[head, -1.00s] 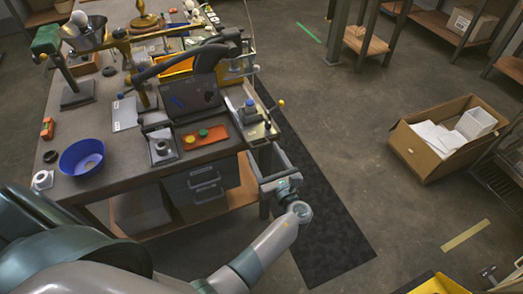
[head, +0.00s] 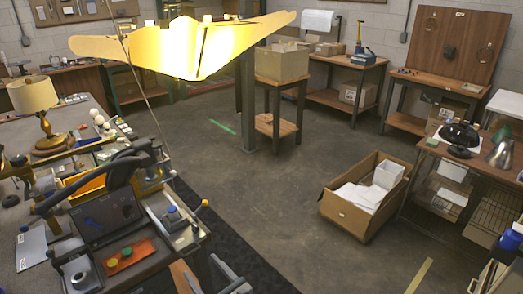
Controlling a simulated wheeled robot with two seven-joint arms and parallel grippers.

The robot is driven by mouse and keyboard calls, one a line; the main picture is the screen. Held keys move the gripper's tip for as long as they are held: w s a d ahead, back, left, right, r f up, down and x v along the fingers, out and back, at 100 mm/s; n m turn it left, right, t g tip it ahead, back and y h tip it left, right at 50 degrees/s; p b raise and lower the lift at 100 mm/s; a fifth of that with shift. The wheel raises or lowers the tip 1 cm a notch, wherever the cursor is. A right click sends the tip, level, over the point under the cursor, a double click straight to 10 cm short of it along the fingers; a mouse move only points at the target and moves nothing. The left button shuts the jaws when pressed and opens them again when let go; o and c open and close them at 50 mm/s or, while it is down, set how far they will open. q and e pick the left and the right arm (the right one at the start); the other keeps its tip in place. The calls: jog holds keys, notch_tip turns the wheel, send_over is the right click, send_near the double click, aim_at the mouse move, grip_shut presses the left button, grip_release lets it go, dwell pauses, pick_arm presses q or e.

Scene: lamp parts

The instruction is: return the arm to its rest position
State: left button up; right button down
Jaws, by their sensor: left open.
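My left gripper (head: 224,274) shows only in part at the bottom edge of the head view. Its grey fingers are apart, with nothing seen between them. It is beside the right front edge of the workbench (head: 22,282), over the dark floor mat. The rest of my left arm is below the picture. My right gripper is not in view.
A cardboard box (head: 345,215) stands on open floor. A yellow lampshade (head: 190,48) hangs overhead.

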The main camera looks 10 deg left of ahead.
pick_arm(q)
jog(key=s+f+n+g+h, duration=0.1)
jog(key=s+f+h, duration=0.15)
jog(key=f, duration=0.75)
jog(key=s+f+g+h, duration=0.1)
jog(key=s+f+h, duration=0.15)
jog(key=f, duration=0.75)
jog(key=s+d+f+n+g+h+b, duration=0.1)
jog(key=s+f+n+g+h, duration=0.15)
jog(key=s+f, duration=0.5)
jog(key=s+d+f+n+g+h+b, duration=0.1)
jog(key=s+f+n+h, duration=0.2)
jog(key=f, duration=0.8)
jog(key=s+a+f+n+g+h, duration=0.1)
jog(key=s+f+n, duration=0.4)
jog(key=s, duration=0.7)
jog(key=s+a+f+n+g+h+b, duration=0.1)
jog(key=s+f+n+g, duration=0.1)
jog(key=s+f+n, duration=0.4)
jog(key=s+a+f+n+g+h+b, duration=0.1)
jog(key=s+f+n, duration=0.5)
jog(key=s, duration=1.1)
jog(key=shift+s+a+f+g, duration=0.2)
jog(key=shift+s+f+g, duration=0.1)
jog(key=shift+f+g, duration=0.2)
